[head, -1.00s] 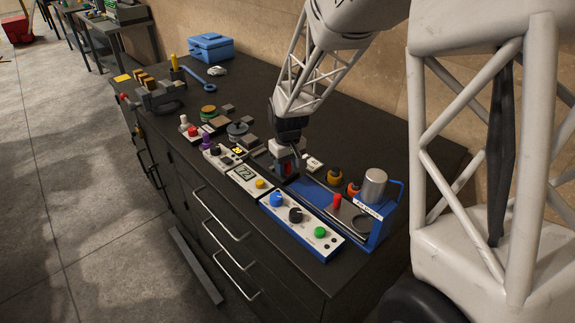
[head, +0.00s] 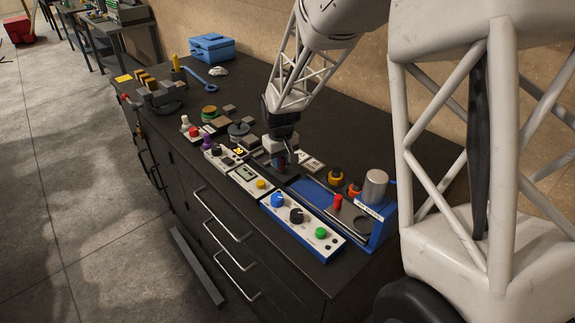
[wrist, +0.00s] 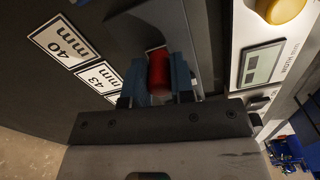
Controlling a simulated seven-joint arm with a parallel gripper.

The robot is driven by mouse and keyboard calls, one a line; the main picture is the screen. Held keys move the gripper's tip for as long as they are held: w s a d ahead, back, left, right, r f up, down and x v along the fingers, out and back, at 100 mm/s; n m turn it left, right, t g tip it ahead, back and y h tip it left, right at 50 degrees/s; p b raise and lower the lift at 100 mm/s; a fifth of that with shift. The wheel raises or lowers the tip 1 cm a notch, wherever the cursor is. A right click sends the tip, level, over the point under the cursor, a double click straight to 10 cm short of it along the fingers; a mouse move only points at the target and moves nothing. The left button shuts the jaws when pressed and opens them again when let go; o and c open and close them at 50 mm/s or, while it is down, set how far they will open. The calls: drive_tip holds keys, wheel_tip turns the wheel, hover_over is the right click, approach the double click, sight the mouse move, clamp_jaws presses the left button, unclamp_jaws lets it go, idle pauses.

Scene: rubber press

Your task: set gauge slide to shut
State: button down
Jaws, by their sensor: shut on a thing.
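The red handle of the gauge slide (wrist: 158,72) is an upright red cylinder between the two blue fingers of my gripper (wrist: 158,90) in the wrist view. My gripper is shut on it. In the head view, my gripper (head: 281,160) is low over the dark gauge, behind the display panel, and mostly hides the handle. The panel (head: 248,180) is white with a small display and a yellow knob; its display (wrist: 263,65) also shows in the wrist view, digits unreadable. The slide's jaws cannot be made out.
White plates marked 40 mm (wrist: 63,40) and 43 mm (wrist: 100,75) lie beside the gauge. To the right stand a blue-framed press (head: 378,225) and a control box (head: 300,228) with blue, black and green knobs.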

drive_tip(key=w+a, duration=0.3)
drive_tip(key=shift+w+a, duration=0.15)
drive_tip(key=c, duration=1)
unclamp_jaws()
drive_tip(key=shift+r, duration=3.9)
